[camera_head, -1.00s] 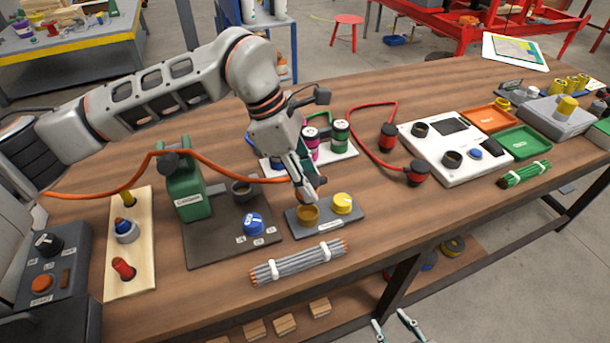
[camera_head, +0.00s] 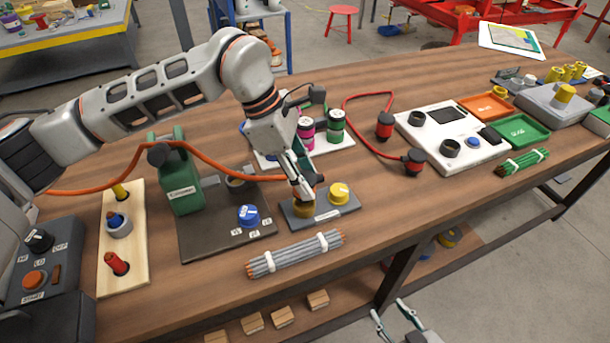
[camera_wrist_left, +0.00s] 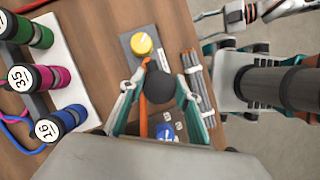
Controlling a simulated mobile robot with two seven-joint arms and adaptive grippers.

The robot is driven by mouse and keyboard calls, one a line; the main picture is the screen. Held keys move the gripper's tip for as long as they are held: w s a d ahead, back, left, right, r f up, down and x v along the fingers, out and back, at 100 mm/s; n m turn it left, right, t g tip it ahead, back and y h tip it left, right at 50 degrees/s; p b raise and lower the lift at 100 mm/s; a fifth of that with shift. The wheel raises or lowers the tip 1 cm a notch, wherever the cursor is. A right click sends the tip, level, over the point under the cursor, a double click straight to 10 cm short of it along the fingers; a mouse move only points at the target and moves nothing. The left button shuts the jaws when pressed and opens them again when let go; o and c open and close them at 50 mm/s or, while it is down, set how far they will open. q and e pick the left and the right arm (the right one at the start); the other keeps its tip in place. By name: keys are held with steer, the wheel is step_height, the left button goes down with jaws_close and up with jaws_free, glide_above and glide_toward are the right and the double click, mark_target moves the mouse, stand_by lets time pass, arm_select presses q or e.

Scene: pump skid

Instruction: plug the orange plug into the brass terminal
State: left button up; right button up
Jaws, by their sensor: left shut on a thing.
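My left gripper (camera_head: 305,192) is shut on the orange plug, which shows as a dark round body (camera_wrist_left: 162,88) between the fingers in the left wrist view. Its orange cable (camera_head: 220,168) runs left past the green unit. The brass terminal (camera_head: 303,210) stands on a small grey plate (camera_head: 325,213), beside a yellow knob (camera_head: 339,192). The plug end is right at the top of the terminal; fingers hide the contact, so I cannot tell whether it is inserted. The terminal is hidden in the wrist view. My right gripper (camera_head: 394,318) is open and empty, beyond the table's front edge.
A bundle of grey rods (camera_head: 295,254) lies in front of the plate. A dark base with a blue knob (camera_head: 248,215) and the green unit (camera_head: 178,180) stand left. A rack of coloured cylinders (camera_head: 306,134) is behind. Bare wood lies to the right.

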steer(key=shift+s+a+f, duration=0.1)
steer(key=shift+s+a, duration=0.05)
steer(key=shift+s, duration=0.25)
stand_by(0.3)
arm_select(q)
steer(key=shift+f, duration=0.45)
arm_select(e)
steer(key=shift+w, duration=0.4)
arm_select(q)
steer(key=shift+f, duration=0.2)
arm_select(e)
steer(key=shift+s+f, duration=0.1)
steer(key=shift+f, duration=0.05)
arm_select(q)
steer(key=shift+f, duration=0.4)
arm_select(e)
steer(key=shift+s+f, duration=0.4)
steer(key=shift+s, duration=0.15)
arm_select(q)
steer(key=shift+f+b, duration=0.4)
steer(key=shift+f, duration=0.1)
arm_select(e)
steer(key=shift+w, duration=0.45)
arm_select(q)
steer(key=shift+f, duration=0.25)
arm_select(e)
steer(key=shift+s, duration=0.1)
steer(key=shift+s+f, duration=0.1)
